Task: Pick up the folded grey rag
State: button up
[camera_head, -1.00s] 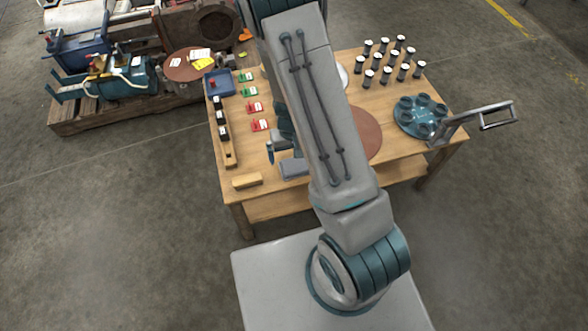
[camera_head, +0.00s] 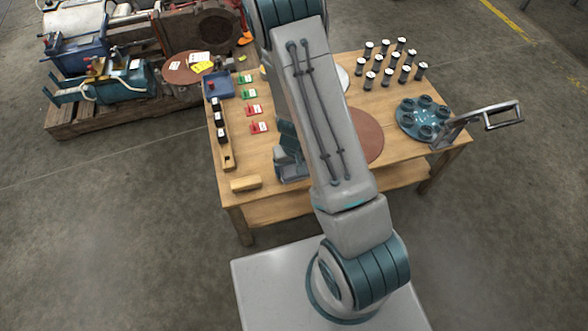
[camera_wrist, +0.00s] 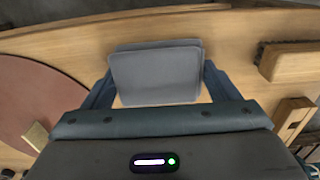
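The folded grey rag (camera_wrist: 157,75) lies on the wooden table, in the middle of the wrist view. My gripper (camera_wrist: 158,68) is open, with one finger at the left side of the rag and one at the right. I cannot tell whether the fingers touch it. In the head view my gripper (camera_head: 291,168) is low over the table's front part, left of my arm, and mostly hides the rag there.
A wooden block (camera_head: 246,184) lies at the table's front left edge, close to the gripper. A brown round disc (camera_head: 368,136) lies right of my arm. Red and green tagged items (camera_head: 254,110) and a wooden rack (camera_head: 228,160) stand to the left.

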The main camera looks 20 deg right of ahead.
aim_at(294, 167)
jog(key=shift+r, duration=0.1)
notch_tip(294, 167, up, 4)
jog(key=shift+r+p, duration=0.1)
jog(key=shift+p, duration=0.95)
jog(key=s+a+r+p, duration=0.1)
jog(key=a+r+p, duration=0.1)
jog(key=a, duration=0.3)
jog(key=a+r+p, duration=0.2)
jog(key=a+r, duration=0.2)
jog(key=a, duration=0.2)
jog(key=shift+s+a+r, duration=0.3)
jog(key=shift+s, duration=0.05)
jog(key=shift+o, duration=0.4)
